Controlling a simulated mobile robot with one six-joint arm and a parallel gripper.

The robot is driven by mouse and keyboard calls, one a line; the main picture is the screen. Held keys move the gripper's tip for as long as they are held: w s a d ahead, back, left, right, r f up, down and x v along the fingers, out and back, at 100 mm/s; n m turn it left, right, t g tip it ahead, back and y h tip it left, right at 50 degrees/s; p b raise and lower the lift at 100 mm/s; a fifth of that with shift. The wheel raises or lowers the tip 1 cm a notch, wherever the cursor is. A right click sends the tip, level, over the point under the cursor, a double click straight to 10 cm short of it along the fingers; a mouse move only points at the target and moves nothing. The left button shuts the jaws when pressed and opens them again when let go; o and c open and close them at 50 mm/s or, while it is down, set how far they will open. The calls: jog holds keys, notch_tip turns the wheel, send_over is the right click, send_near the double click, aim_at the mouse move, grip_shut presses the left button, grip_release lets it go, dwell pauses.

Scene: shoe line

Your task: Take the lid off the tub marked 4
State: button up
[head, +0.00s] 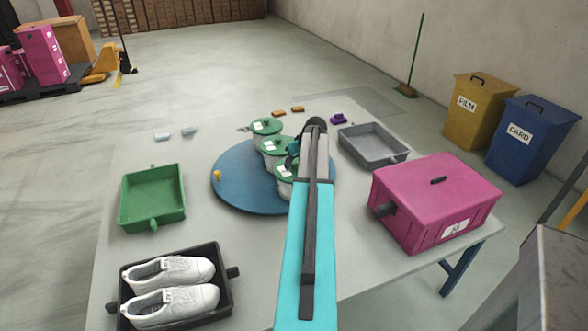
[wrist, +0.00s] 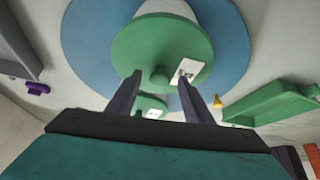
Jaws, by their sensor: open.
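A blue round turntable (head: 232,190) carries three pale tubs with green lids. The far lid (head: 267,125), middle lid (head: 272,146) and near lid (head: 283,171) stand in a row, each with a white label. My gripper (head: 293,152) is at the near tub, partly hidden by my arm. In the wrist view my open gripper (wrist: 160,82) has its two fingers either side of the knob (wrist: 159,75) of the near green lid (wrist: 150,45). A gap shows on both sides of the knob. Its label (wrist: 187,72) has a dark mark I cannot read surely. Another green lid (wrist: 152,103) shows beyond the fingers.
A yellow peg (head: 217,176) is on the turntable's left edge. A green tray (head: 152,198) and a black tray (head: 232,292) with white shoes stand left. A grey tray (head: 365,150) and a magenta box (head: 430,200) stand right.

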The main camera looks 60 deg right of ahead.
dwell(0.4)
jog(key=c, duration=1.1)
jog(key=shift+r, duration=0.15)
jog(key=shift+r+b, duration=0.4)
jog(key=shift+r, duration=0.7)
jog(key=s+a+r+b, duration=0.2)
jog(key=s+a, duration=0.6)
jog(key=s, duration=0.5)
jog(key=shift+s+a+r+b, duration=0.3)
jog(key=shift+b, duration=0.1)
